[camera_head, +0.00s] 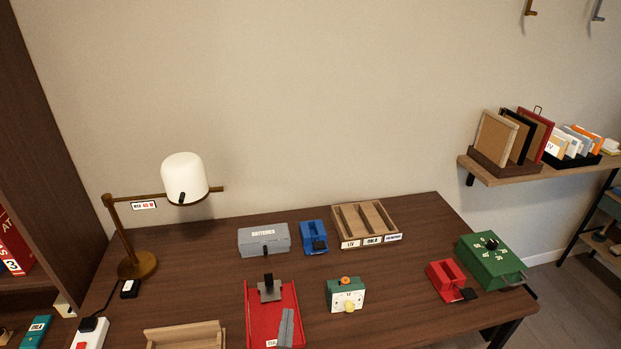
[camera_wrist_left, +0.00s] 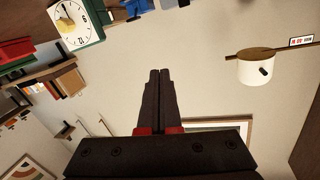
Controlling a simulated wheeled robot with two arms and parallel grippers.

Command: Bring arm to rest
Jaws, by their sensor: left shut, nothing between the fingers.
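My left gripper (camera_wrist_left: 160,75) shows in the left wrist view. Its dark fingers are pressed together with nothing between them, and they point at the pale wall, away from any object. I cannot make out either gripper in the head view. My right gripper is in neither view. In the left wrist view, a green box with a white dial (camera_wrist_left: 75,22) is at the upper left, apart from the fingers. The white lamp shade (camera_wrist_left: 257,68) is at the upper right of that view, also apart from them.
The brown desk (camera_head: 215,285) holds a lamp (camera_head: 185,175), a grey battery box (camera_head: 263,240), a blue device (camera_head: 313,238), a wooden sorter (camera_head: 365,225), a red tray (camera_head: 258,325), a green timer (camera_head: 345,294), a red device (camera_head: 447,278) and a green box (camera_head: 490,262). A wall shelf (camera_head: 540,170) is at right.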

